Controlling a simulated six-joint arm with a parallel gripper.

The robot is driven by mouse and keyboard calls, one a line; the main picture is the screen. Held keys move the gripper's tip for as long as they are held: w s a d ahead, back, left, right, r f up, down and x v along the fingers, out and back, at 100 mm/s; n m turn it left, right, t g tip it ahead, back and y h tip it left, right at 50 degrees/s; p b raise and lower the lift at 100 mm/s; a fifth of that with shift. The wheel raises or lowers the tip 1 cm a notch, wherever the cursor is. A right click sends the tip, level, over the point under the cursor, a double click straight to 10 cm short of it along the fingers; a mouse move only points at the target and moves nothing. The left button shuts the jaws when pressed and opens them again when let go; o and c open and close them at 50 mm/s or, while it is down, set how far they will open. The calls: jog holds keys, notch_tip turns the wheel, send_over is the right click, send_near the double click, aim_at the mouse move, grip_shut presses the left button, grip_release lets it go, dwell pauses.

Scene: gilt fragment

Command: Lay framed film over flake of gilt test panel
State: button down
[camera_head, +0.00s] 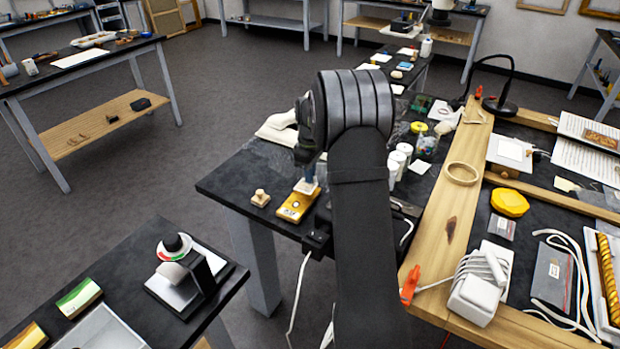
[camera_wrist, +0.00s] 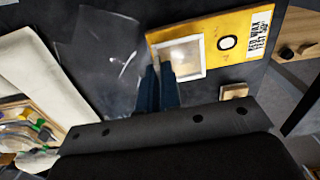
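The yellow gilt test panel (camera_head: 291,210) lies near the left corner of the dark bench. The framed film (camera_wrist: 204,56), a white square frame around a clear sheet, overlaps one end of the panel. In the head view the pale frame (camera_head: 306,187) shows just under my fingertips. My gripper (camera_wrist: 160,68) has its blue fingers close together at one edge of the frame, apparently gripping it. I cannot tell whether the frame touches the panel. No flake can be made out.
A small wooden knob block (camera_head: 260,198) stands left of the panel. A clear plastic sheet (camera_wrist: 108,58) and a pale cloth (camera_wrist: 38,75) lie beside it. White jars (camera_head: 402,153) and a wooden beam (camera_head: 448,215) are to the right. The bench edge is close.

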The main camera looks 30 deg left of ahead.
jog(key=shift+f, duration=0.85)
jog(key=c, duration=1.6)
grip_release()
jog(key=shift+f, duration=0.15)
notch_tip(320, 180, up, 12)
jog(key=shift+r, duration=0.15)
notch_tip(320, 180, down, 12)
jog(key=shift+f, duration=0.25)
jog(key=shift+r, duration=2.05)
